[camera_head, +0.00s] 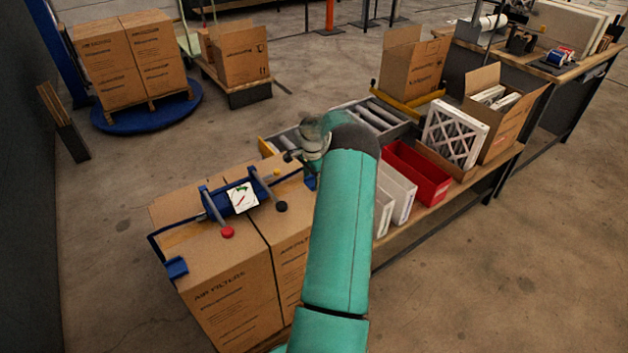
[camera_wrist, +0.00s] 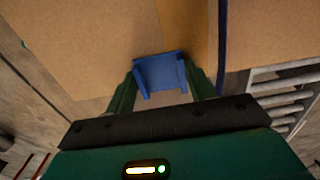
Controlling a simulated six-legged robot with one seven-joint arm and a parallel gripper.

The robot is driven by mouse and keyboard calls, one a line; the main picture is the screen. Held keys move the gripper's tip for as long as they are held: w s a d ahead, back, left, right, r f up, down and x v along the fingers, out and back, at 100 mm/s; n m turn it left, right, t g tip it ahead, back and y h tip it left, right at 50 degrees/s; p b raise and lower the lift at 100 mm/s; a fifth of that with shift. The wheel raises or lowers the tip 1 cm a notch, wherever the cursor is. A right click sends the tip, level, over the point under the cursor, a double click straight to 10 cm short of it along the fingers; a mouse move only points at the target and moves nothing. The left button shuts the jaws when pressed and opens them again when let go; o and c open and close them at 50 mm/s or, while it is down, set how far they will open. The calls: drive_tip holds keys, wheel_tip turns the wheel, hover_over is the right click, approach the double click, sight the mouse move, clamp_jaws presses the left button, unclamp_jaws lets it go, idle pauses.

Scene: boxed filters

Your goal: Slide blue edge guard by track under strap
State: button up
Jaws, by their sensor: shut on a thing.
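The blue edge guard (camera_wrist: 160,72) is a small channel-shaped piece. My gripper (camera_wrist: 162,75) has its two green fingers closed on its sides. Behind the guard is the brown cardboard of a carton; I cannot tell whether they touch. The dark blue strap (camera_wrist: 222,45) runs right of the guard, apart from it. In the head view the strap (camera_head: 157,244) crosses the cartons (camera_head: 235,300), and a blue device (camera_head: 232,200) with bars and a white label sits on top. Another blue guard (camera_head: 177,267) is at the left carton edge. My arm hides most of my gripper there.
A roller conveyor (camera_head: 375,115) lies behind the cartons. Red (camera_head: 228,232) and black (camera_head: 281,206) knobs stick out from the device.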

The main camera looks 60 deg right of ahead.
sight(302, 174)
drive_tip(key=shift+w+d, duration=0.35)
drive_tip(key=shift+w, duration=0.35)
drive_tip(key=shift+w+d, duration=0.35)
drive_tip(key=shift+w, duration=0.35)
drive_tip(key=shift+w+d, duration=0.35)
drive_tip(key=shift+w, duration=0.35)
drive_tip(key=shift+w+d, duration=0.25)
drive_tip(key=shift+w, duration=0.2)
drive_tip(key=shift+w+d, duration=0.2)
drive_tip(key=shift+w, duration=0.25)
drive_tip(key=o, duration=1.1)
drive_tip(key=shift+c, duration=0.2)
drive_tip(key=shift+r, duration=0.1)
wheel_tip(302, 174, up, 14)
